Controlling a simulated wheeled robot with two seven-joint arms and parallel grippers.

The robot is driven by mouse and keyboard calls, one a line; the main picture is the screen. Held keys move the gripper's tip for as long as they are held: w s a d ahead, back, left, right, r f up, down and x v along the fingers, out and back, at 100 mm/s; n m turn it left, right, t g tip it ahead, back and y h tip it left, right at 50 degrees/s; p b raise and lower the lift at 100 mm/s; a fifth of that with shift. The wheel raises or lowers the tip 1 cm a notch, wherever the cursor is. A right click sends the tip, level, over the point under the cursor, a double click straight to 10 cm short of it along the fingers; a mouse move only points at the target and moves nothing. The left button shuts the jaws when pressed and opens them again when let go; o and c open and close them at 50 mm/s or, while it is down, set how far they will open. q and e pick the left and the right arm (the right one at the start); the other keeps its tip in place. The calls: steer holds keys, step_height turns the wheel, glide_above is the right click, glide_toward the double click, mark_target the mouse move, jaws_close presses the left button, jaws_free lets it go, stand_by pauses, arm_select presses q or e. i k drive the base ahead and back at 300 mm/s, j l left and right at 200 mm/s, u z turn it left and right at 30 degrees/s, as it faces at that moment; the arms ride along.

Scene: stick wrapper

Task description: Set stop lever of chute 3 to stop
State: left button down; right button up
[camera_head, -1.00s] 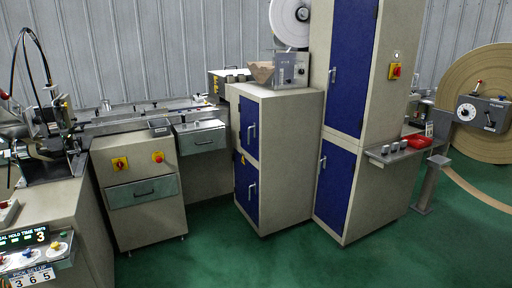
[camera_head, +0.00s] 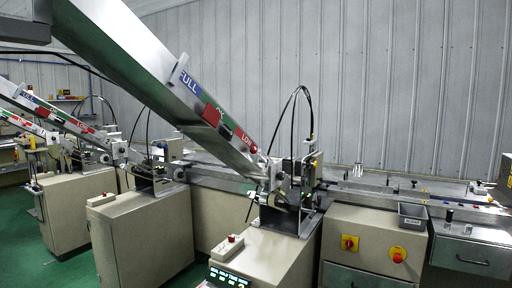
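Several sloping metal chutes run down to feeder heads. The nearest chute (camera_head: 140,55) is large, carries FULL and LOW labels, and ends at a feeder head (camera_head: 292,190) with black cables. A second chute (camera_head: 62,118) and a third, partly hidden chute (camera_head: 22,124) stand farther left. Neither of my grippers is in view.
Below the nearest chute is a cabinet (camera_head: 262,252) with a red-button box (camera_head: 228,246) and a lit display (camera_head: 228,277). A conveyor (camera_head: 380,192) runs along the wall. A grey bin (camera_head: 412,217) stands right. Green floor (camera_head: 172,284) shows at lower left.

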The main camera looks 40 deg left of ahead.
mark_target(254, 149)
steer(key=i+z, duration=0.15)
steer(key=i, duration=0.5)
steer(key=i+z, duration=0.1)
steer(key=i, duration=0.55)
steer(key=i+j+z, duration=0.15)
steer(key=i, duration=1.55)
steer(key=u, duration=3.8)
